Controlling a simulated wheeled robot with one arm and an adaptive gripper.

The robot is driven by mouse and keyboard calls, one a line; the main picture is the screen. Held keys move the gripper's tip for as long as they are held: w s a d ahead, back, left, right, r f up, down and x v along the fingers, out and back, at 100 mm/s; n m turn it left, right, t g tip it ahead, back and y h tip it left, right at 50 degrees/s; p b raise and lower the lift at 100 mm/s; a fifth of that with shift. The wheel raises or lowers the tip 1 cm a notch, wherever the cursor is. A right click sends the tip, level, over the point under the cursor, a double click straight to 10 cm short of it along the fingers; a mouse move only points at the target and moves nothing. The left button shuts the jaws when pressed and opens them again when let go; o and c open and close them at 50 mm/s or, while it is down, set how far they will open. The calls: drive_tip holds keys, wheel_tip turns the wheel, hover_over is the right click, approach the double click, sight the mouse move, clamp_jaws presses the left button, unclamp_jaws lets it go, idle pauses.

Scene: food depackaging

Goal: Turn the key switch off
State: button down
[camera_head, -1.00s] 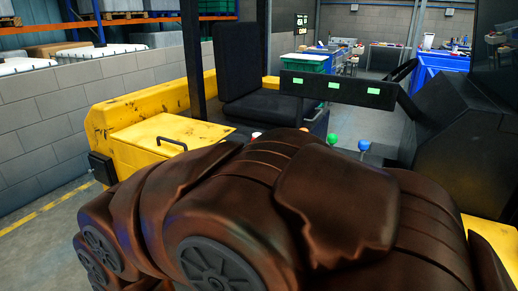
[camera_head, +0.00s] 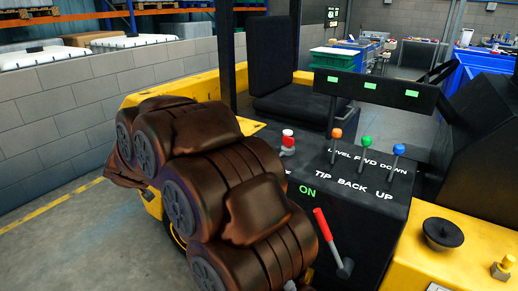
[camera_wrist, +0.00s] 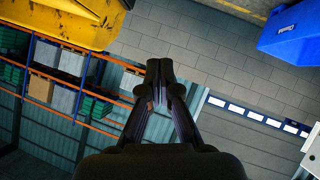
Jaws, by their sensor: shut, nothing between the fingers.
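A small brass-coloured fitting (camera_head: 502,267), which looks like the key switch, stands on the yellow panel at the lower right of the head view. It is too small to tell how its key is turned. My gripper (camera_wrist: 160,68) shows in the wrist view with its fingers together and nothing between them. It points at a grey block wall and is apart from any control. In the head view I cannot make out the gripper; my brown arm fills the left and middle, well left of the brass fitting.
A black round knob (camera_head: 443,233) sits beside the brass fitting. The dark console carries a red-handled lever (camera_head: 323,225) near a green "ON" label, and several levers with coloured knobs (camera_head: 366,142). A black seat (camera_head: 281,58) stands behind. Open floor (camera_head: 75,240) lies at the left.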

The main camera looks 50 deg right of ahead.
drive_tip(key=w+d+m+g+h, duration=0.15)
drive_tip(key=d+h, duration=0.55)
drive_tip(key=d, duration=0.9)
drive_tip(key=m+g+h+p, duration=0.25)
drive_tip(key=g+h, duration=0.55)
drive_tip(key=g, duration=0.6)
approach(284, 148)
drive_tip(key=shift+m, duration=0.4)
drive_tip(key=w+a, duration=0.1)
drive_tip(key=w+r, duration=0.1)
drive_tip(key=w, duration=0.1)
drive_tip(key=w+a+r, duration=0.1)
drive_tip(key=w, duration=0.1)
drive_tip(key=shift+w+a, duration=0.1)
drive_tip(key=shift+a, duration=0.2)
drive_tip(key=x, duration=0.3)
drive_tip(key=p+x, duration=0.1)
drive_tip(key=x, duration=0.4)
drive_tip(key=shift+d+f, duration=0.25)
drive_tip(key=shift+d, duration=0.05)
drive_tip(key=shift+s+a+r+p, duration=0.1)
drive_tip(key=shift+s+a+p, duration=0.1)
drive_tip(key=shift+s+a, duration=0.4)
drive_tip(key=shift+s+a+p, duration=0.2)
drive_tip(key=shift+s+a, duration=0.1)
drive_tip(key=shift+s, duration=0.5)
drive_tip(key=shift+s+a, duration=0.2)
drive_tip(key=shift+s, duration=0.1)
drive_tip(key=shift+s, duration=0.1)
